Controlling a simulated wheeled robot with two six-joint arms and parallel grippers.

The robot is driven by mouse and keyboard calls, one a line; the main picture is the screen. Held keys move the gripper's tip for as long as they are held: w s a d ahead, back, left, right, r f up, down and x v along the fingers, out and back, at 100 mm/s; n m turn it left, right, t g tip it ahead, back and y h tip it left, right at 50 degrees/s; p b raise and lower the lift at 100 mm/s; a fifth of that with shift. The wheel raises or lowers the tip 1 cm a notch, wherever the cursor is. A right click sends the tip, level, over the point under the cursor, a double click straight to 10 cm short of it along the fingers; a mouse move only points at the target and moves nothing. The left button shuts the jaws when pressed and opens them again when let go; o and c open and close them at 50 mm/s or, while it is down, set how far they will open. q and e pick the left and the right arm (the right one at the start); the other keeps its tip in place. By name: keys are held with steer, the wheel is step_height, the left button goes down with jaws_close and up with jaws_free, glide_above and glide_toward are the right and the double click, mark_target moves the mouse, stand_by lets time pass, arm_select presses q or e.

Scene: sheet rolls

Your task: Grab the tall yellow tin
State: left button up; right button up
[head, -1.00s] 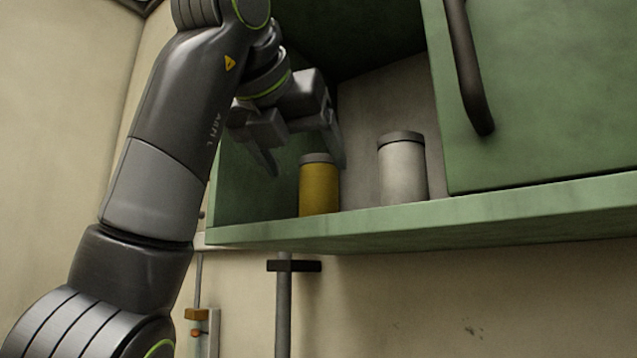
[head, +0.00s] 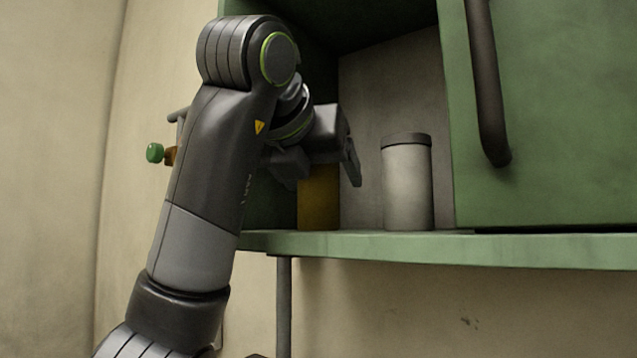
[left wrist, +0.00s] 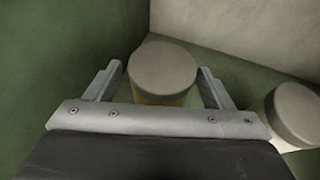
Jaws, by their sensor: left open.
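The yellow tin (head: 319,203) stands upright on the cabinet shelf in the head view, its top hidden behind my left gripper (head: 322,172). In the left wrist view the tin's grey lid (left wrist: 163,69) shows from above, with a little of its yellow side below. My left gripper is open, and its two fingers (left wrist: 160,88) point to either side of the tin, with a gap at each side. I cannot tell whether the fingertips are level with the tin's body. My right gripper is in neither view.
A white tin with a grey lid (head: 407,185) stands right of the yellow one; it also shows in the left wrist view (left wrist: 295,115). The green cabinet's wall is close at the left. A green door with a dark handle (head: 487,85) is at the right.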

arm_select(q)
steer(key=c, duration=1.3)
steer(key=shift+o, duration=0.2)
steer(key=shift+r, duration=0.1)
